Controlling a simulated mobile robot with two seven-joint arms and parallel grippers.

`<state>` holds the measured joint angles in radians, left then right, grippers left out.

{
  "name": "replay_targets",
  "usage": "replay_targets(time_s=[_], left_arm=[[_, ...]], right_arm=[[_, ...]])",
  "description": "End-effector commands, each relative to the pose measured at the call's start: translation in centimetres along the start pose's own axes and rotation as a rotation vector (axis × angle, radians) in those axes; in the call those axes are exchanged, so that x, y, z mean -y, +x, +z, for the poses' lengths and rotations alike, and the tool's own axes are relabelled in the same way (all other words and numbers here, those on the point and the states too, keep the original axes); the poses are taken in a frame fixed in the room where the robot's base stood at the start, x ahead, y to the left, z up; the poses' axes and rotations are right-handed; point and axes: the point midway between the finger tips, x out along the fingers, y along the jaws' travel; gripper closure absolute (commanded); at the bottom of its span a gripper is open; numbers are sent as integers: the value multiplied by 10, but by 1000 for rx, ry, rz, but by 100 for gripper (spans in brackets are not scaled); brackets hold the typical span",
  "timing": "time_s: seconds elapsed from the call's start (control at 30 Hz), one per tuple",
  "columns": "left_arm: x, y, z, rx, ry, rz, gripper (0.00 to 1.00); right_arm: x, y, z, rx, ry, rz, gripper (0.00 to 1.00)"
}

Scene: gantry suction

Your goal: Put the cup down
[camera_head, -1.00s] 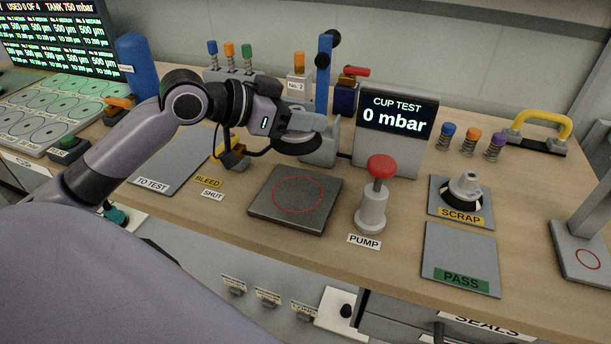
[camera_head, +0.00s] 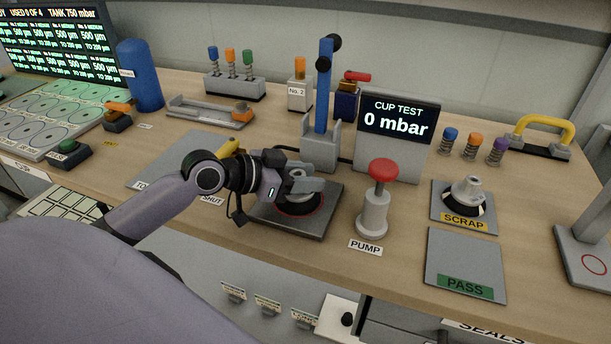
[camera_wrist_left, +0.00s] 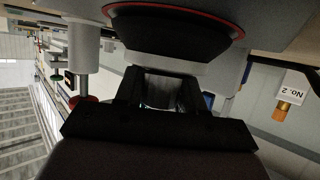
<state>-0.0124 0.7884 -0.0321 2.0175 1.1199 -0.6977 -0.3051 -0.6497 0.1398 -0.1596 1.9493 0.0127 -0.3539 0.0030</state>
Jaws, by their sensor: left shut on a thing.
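My left gripper (camera_head: 298,186) is shut on a suction cup with a black rubber skirt (camera_head: 299,203). The cup is over the dark square test plate (camera_head: 324,222), with the plate's red ring showing around the skirt. In the left wrist view, the black skirt (camera_wrist_left: 172,33) is close against the ringed plate, and the gripper fingers (camera_wrist_left: 160,90) are below it in the picture. I cannot tell whether the skirt touches the plate. The cup looks about upright. My right gripper is out of view.
The red-knobbed pump (camera_head: 373,210) stands just right of the plate. The CUP TEST display (camera_head: 394,120), reading 0 mbar, and a blue-handled post (camera_head: 323,95) stand behind. Another cup (camera_head: 466,190) sits on the SCRAP pad. The PASS pad (camera_head: 464,255) is empty.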

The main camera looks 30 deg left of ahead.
Motion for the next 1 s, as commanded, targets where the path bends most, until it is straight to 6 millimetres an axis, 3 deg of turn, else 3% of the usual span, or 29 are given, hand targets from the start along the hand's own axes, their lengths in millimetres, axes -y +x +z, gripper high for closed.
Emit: replay_targets(time_s=[0.17,0.2,0.27,0.3,0.67,1.0], left_arm=[[0,1,3,-1,1,0,96],[0,2,4,0,0,0,58],[0,1,3,0,0,0,39],[0,1,3,0,0,0,36],[0,-1,-3,-1,1,0,36],[0,-37,1,3,1,-1,36]], right_arm=[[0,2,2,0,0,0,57],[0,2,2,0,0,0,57],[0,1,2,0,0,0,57],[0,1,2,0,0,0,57],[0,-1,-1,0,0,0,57],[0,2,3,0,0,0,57]])
